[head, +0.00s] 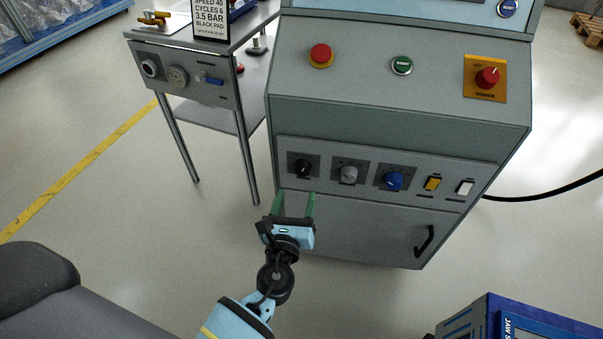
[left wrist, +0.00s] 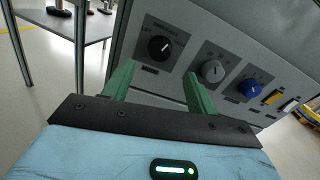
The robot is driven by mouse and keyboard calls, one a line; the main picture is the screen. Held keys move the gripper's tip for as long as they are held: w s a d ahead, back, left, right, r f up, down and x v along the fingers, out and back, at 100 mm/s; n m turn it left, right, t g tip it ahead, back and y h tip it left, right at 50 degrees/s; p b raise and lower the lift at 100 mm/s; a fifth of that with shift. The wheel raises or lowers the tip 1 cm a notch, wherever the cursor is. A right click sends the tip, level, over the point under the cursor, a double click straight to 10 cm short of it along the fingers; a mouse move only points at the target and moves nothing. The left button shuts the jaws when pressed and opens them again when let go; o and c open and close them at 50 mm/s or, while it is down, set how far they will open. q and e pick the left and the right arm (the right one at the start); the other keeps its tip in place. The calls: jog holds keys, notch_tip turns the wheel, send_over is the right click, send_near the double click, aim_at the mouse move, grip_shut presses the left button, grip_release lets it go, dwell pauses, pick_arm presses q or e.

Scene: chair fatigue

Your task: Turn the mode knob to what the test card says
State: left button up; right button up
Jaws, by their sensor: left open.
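The control cabinet's lower panel has a row of three knobs. The black knob (head: 302,167) is leftmost, the grey knob (head: 348,174) is in the middle and the blue knob (head: 394,181) is at right. My left gripper (head: 294,204) is open and empty, just below and in front of the black knob. My right gripper is not in view.
A yellow switch (head: 433,183) and a white switch (head: 465,187) sit right of the knobs. A red emergency button (head: 320,55), green button (head: 402,65) and red power knob (head: 487,77) are above. The cart (head: 190,75) stands at left; a door handle (head: 425,241) projects below.

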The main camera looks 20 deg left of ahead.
aim_at(302, 173)
pick_arm(q)
jog(key=w, duration=0.4)
jog(key=w+a, duration=0.1)
jog(key=w, duration=0.1)
jog(key=shift+b, duration=0.35)
jog(key=shift+w+a, duration=0.1)
jog(key=shift+w, duration=0.55)
jog(key=shift+c, duration=0.5)
jog(key=c, duration=0.9)
